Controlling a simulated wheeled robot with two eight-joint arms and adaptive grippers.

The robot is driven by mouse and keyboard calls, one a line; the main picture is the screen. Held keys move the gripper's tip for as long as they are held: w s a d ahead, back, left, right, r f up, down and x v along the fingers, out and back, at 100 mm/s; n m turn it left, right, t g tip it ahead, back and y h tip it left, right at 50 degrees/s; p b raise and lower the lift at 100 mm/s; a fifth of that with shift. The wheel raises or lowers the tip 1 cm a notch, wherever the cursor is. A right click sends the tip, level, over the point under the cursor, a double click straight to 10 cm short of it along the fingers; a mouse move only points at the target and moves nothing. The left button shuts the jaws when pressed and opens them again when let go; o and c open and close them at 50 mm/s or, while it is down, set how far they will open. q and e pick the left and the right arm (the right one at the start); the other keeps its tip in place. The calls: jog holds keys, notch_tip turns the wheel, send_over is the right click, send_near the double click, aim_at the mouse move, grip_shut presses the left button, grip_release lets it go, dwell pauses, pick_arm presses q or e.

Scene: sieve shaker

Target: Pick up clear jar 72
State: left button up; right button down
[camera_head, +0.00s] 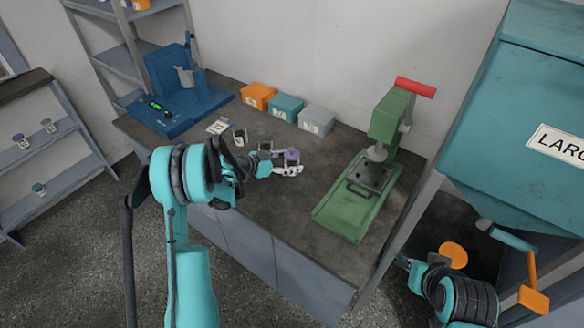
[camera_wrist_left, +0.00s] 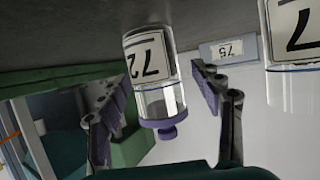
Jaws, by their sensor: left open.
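Clear jar 72 (camera_wrist_left: 152,75) has a purple lid and a white label reading 72. In the left wrist view it appears lid-down and slightly tilted, between the two spread fingers of my left gripper (camera_wrist_left: 165,112). I see a gap on each side of it. In the head view the purple-lidded jar (camera_head: 291,156) stands on the bench, with my left gripper (camera_head: 288,169) low around or beside it, partly hiding it. My left gripper is open. My right arm shows at the lower right of the head view, but its finger state cannot be made out.
Another labelled clear jar (camera_wrist_left: 294,75) is close beside the right finger in the wrist view. A dark-topped jar (camera_head: 239,136) stands farther left on the bench. Orange (camera_head: 257,96), teal (camera_head: 285,108) and grey (camera_head: 316,120) boxes line the wall. A green press (camera_head: 350,205) stands to the right.

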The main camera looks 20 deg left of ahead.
pick_arm(q)
jog(key=b+x, duration=0.1)
jog(key=x, duration=0.3)
jog(key=shift+s+d+f+b, duration=0.1)
jog(key=shift+s+f+b, duration=0.05)
jog(key=shift+b, duration=0.15)
jog(key=shift+w+d+f, duration=0.1)
jog(key=shift+w+d, duration=0.05)
jog(key=shift+w, duration=0.05)
jog(key=c, duration=1.5)
grip_shut()
